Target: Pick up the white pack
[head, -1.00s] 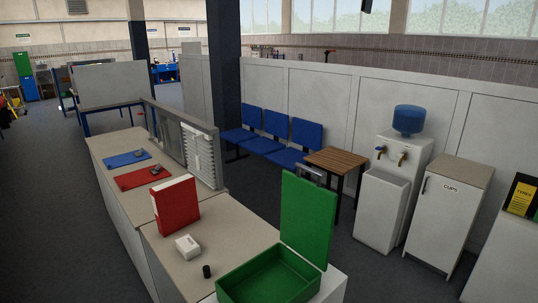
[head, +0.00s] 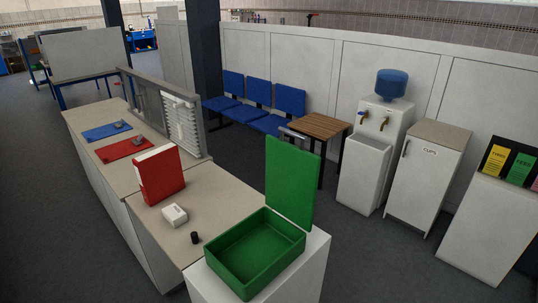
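A small white pack (head: 175,215) lies on the light counter top (head: 222,198), in front of a red binder (head: 158,175) that stands upright. A small black cylinder (head: 195,238) stands to the right of the pack, nearer to me. An open green box (head: 255,252) with its lid (head: 291,183) raised sits to the right of the pack, on a white stand. The box looks empty. Neither of my grippers shows in the head view.
The counter runs away to the left, with a blue mat (head: 107,131), a red mat (head: 125,148) and a louvred screen (head: 180,125). Blue chairs (head: 261,97), a wooden table (head: 319,126), a water dispenser (head: 375,150) and a cups cabinet (head: 427,175) stand behind. Grey floor is clear between.

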